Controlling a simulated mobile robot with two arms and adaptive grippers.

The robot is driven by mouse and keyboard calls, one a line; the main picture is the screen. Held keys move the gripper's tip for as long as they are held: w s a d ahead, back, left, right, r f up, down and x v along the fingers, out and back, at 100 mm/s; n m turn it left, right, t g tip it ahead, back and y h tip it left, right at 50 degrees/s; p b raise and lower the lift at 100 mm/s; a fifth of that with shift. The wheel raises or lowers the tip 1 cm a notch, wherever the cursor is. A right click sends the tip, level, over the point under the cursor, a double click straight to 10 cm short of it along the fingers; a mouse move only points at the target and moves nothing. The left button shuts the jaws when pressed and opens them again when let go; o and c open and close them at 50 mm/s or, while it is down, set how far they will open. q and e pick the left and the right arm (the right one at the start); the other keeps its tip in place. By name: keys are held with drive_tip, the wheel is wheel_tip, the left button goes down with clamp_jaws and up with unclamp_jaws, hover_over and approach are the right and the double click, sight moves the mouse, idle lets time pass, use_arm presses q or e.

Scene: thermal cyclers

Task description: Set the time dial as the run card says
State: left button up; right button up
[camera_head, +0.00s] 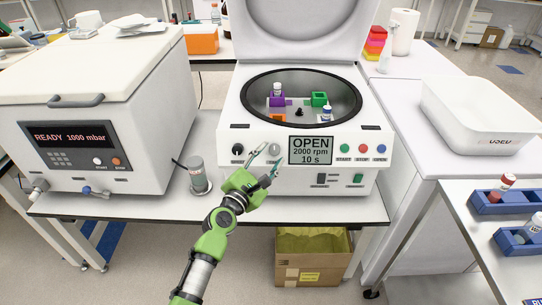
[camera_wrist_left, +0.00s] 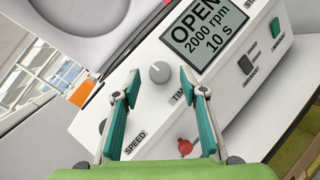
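The centrifuge (camera_head: 305,180) stands on the bench with its lid up. Its display (camera_head: 310,150) reads OPEN, 2000 rpm, 10 s. The time dial (camera_head: 276,149) is a small grey knob left of the display. It also shows in the left wrist view (camera_wrist_left: 159,72), above the TIME label. My left gripper (camera_head: 268,160) is open and empty in front of the panel. In the wrist view its fingertips (camera_wrist_left: 159,82) lie either side of the dial; contact cannot be told. The speed dial (camera_head: 238,149) is further left. No readable run card shows. My right gripper is out of view.
The bowl (camera_head: 342,101) holds coloured holders with small bottles. A vacuum oven (camera_head: 80,147) reading READY 1000 mbar stands left, with a grey cylinder (camera_head: 198,175) between the machines. Blue racks (camera_head: 490,207) and a white tub (camera_head: 480,115) are at right. A cardboard box (camera_head: 300,276) stands below.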

use_arm(q)
drive_tip(key=shift+w+d, duration=0.25)
drive_tip(key=shift+w, duration=0.3)
drive_tip(key=c, duration=1.1)
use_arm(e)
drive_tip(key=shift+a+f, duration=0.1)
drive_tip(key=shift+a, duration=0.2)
use_arm(q)
drive_tip(key=shift+r, duration=0.1)
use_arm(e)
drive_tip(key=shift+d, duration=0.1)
